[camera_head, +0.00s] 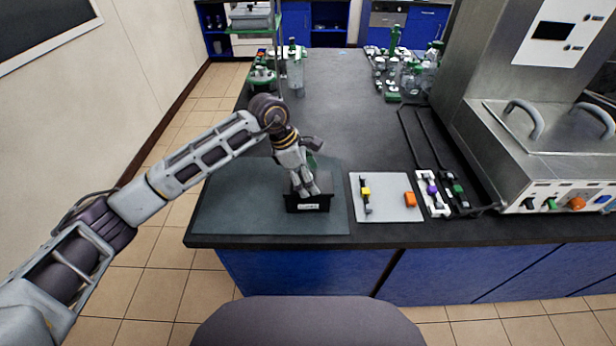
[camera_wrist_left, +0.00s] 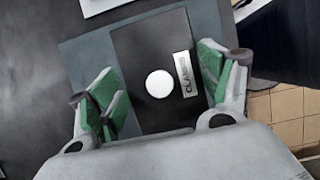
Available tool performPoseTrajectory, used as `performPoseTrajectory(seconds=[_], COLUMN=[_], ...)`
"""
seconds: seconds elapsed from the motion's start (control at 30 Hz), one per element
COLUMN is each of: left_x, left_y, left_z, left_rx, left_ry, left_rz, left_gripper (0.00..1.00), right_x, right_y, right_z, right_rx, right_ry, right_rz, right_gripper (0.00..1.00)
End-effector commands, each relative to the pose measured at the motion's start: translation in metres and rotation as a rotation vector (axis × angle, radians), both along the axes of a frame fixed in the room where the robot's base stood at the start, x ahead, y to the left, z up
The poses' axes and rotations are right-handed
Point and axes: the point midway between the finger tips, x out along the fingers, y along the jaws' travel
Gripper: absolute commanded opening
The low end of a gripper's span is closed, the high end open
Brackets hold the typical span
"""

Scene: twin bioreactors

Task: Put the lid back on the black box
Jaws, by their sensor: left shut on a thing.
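My left gripper (camera_head: 307,190) points down over the black box (camera_head: 292,204) near the front of the dark mat. In the left wrist view, the fingers of the left gripper (camera_wrist_left: 165,95) stand on either side of a black lid (camera_wrist_left: 145,55) with a white round spot and a "CLAMPS" label. The gripper is shut on this lid, with green pads at its sides. The lid covers my view of the box's inside. I cannot tell whether the lid rests flush on the box. My right gripper is not in view.
The dark mat (camera_head: 232,205) is clear around the box. To its right lie a light board (camera_head: 386,207) with a yellow and an orange part, and clamp-like parts (camera_head: 432,190). A large steel machine (camera_head: 540,165) stands at the right. Bottles (camera_head: 296,70) and glassware (camera_head: 405,75) stand further back.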

Motion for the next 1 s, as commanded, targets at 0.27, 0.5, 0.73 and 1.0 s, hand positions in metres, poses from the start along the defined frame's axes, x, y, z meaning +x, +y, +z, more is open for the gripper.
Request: performPoseTrajectory(seconds=[0.27,0.5,0.73,1.0], left_x=[0.0001,0.0001,0.0,0.0], left_y=[0.0,-0.0001,-0.0001,-0.0001], left_z=[-0.0012,-0.0026,-0.0037,-0.0037], left_rx=[0.0,0.0,0.0,0.0], left_ry=[0.0,0.0,0.0,0.0], left_rz=[0.0,0.0,0.0,0.0], left_gripper=[0.51,0.51,0.51,0.51], right_x=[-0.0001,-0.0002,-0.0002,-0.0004], right_y=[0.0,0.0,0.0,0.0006], right_z=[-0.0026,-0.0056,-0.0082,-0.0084], right_rx=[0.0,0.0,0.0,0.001], right_ry=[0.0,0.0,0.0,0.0], right_rz=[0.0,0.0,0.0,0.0], right_gripper=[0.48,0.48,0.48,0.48])
